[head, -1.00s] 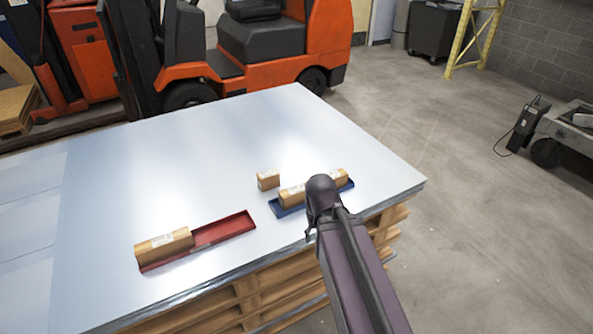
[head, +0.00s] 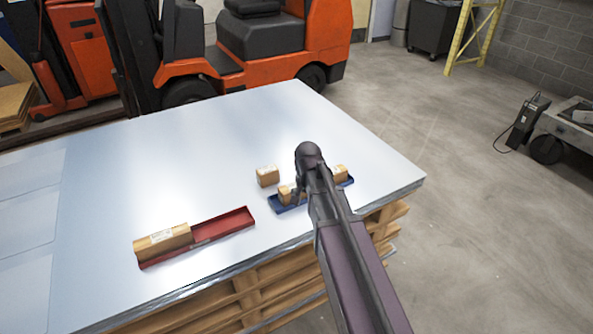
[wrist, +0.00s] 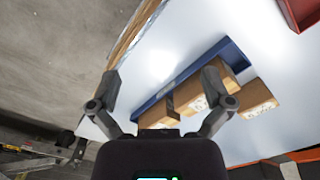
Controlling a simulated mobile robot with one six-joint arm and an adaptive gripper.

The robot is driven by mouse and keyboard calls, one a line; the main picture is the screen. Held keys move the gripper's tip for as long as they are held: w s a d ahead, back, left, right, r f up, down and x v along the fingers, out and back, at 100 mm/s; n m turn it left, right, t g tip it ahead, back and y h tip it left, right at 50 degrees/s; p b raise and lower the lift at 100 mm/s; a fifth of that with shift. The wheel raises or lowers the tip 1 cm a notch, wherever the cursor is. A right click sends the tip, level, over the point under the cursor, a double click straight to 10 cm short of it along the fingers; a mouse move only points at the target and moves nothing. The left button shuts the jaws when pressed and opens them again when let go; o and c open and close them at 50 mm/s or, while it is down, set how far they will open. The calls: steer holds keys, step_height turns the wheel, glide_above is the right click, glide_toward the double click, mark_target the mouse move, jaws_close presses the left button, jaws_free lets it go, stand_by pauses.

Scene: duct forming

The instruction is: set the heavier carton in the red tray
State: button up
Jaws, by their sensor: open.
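The red tray (head: 228,226) lies on the sheet metal at the left, its left end filled by a brown carton (head: 162,244); its corner shows in the wrist view (wrist: 300,12). The blue tray (head: 289,208) lies to the right, partly hidden by my arm, with a carton (head: 286,194) at its left and another (head: 341,171) at its right. A lone carton (head: 267,176) stands on the metal behind it. In the wrist view, my open gripper (wrist: 162,77) is above the blue tray (wrist: 226,50), with no carton held between its fingers.
The metal stack (head: 180,150) rests on wooden pallets (head: 270,290), with bare room left of and behind the trays. An orange forklift (head: 270,45) stands beyond the far edge. Open floor lies to the right.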

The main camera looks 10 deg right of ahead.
steer(key=w+m, duration=0.2)
steer(key=w, duration=0.3)
steer(key=w+m, duration=0.3)
steer(key=w, duration=0.3)
steer(key=w+m, duration=0.3)
steer(key=w, duration=0.2)
steer(key=shift+w+f+b, duration=0.3)
steer(key=shift+w+f, duration=0.05)
steer(key=shift+w, duration=0.05)
steer(key=shift+f, duration=0.15)
step_height(320, 180, down, 9)
steer(key=b, duration=0.9)
steer(key=c, duration=1.3)
steer(key=shift+o, duration=0.2)
steer(key=shift+r, duration=0.3)
step_height(320, 180, up, 9)
steer(key=p, duration=0.9)
steer(key=shift+f, duration=0.1)
steer(key=shift+d, duration=0.1)
